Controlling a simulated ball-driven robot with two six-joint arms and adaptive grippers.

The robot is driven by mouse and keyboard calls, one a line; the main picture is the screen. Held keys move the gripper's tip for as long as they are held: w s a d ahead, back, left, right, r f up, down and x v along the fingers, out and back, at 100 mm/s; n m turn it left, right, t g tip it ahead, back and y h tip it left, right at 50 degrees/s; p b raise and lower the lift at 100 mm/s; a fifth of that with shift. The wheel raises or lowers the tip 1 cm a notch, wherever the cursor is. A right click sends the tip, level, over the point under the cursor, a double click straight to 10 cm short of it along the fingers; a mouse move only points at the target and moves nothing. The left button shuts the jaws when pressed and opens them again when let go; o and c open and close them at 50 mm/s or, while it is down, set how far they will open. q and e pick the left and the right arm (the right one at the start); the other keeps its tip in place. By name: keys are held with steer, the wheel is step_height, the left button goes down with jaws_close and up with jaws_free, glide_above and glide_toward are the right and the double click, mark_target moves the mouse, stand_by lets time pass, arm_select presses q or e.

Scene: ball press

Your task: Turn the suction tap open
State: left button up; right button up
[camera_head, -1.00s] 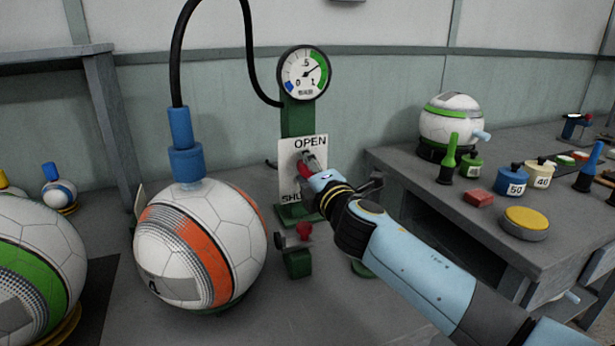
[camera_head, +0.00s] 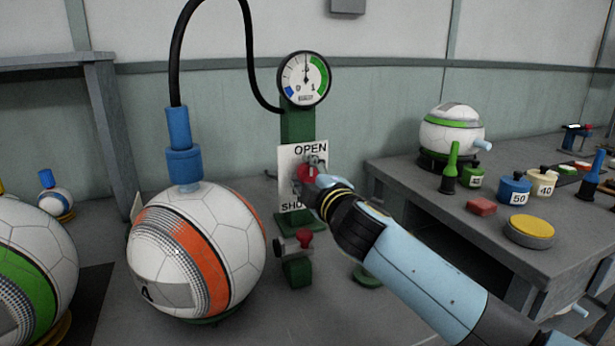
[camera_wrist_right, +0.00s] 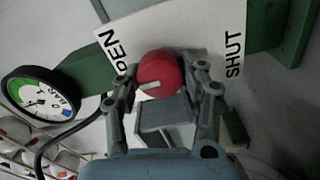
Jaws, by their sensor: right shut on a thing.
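The suction tap's round red knob (camera_head: 305,174) sits on a white plate (camera_head: 287,160) marked OPEN above and SHUT below, on a green post (camera_head: 298,124). My right gripper (camera_head: 312,172) is at the plate, partly hiding the knob and the SHUT lettering. In the right wrist view its two fingers (camera_wrist_right: 163,82) close on either side of the red knob (camera_wrist_right: 160,68). A white mark on the knob's face points left there, toward the OPEN side. The dial gauge (camera_head: 304,78) on the post has its needle about straight up. My left gripper is not in view.
A white and orange ball (camera_head: 215,235) stands left of the post, with a blue hose fitting (camera_head: 183,160) on top. A smaller red-handled valve (camera_head: 297,242) stands just below the tap. A grey bench (camera_head: 430,190) on the right holds weights and another ball (camera_head: 452,134).

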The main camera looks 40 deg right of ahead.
steer(key=shift+f, duration=0.1)
steer(key=o, duration=1.2)
steer(key=shift+s, duration=0.1)
steer(key=v, duration=1.1)
steer(key=shift+s, duration=0.4)
steer(key=shift+a, duration=0.1)
